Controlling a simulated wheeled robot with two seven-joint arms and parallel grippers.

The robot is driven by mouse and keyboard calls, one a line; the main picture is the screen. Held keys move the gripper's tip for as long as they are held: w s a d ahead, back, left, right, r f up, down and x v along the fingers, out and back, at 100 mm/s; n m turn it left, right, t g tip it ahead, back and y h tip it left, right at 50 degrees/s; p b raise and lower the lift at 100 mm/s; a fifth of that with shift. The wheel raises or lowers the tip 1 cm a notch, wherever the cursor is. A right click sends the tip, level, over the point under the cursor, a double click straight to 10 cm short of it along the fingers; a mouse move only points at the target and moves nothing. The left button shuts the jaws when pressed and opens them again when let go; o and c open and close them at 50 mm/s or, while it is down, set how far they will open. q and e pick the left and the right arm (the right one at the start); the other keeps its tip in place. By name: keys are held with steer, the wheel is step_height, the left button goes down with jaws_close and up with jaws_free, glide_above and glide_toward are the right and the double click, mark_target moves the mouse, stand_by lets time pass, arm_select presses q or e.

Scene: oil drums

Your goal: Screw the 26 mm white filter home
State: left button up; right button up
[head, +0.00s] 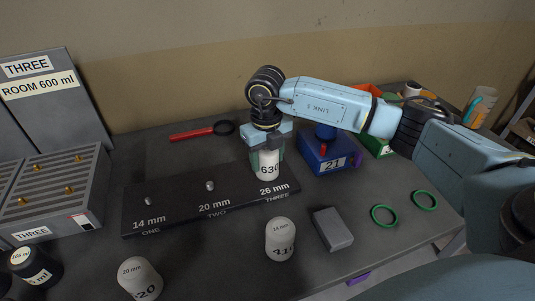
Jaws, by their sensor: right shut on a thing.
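The white filter (267,170), its label reading about "630", stands upright over the 26 mm place at the right end of the black stand (180,218). My right gripper (267,150) comes down from above and is shut on this filter's upper part. The filter hides the post beneath it, so I cannot tell how far down it sits. The 14 mm post (148,201) and 20 mm post (210,185) on the stand are bare. A 14 mm filter (280,240) and a 20 mm filter (140,279) stand in front of it. My left gripper is not in view.
A blue box (323,155) marked 21 stands close right of the gripper. A grey block (332,229) and green rings (384,215) lie at the front right. A red strap wrench (195,133) lies behind the stand. A grey slotted rack (50,195) and a dark jar (36,266) are at the left.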

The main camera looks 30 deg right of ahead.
steer(key=o, duration=1.6)
step_height(320, 180, up, 13)
steer(key=shift+a+r, duration=0.15)
steer(key=shift+r, duration=0.05)
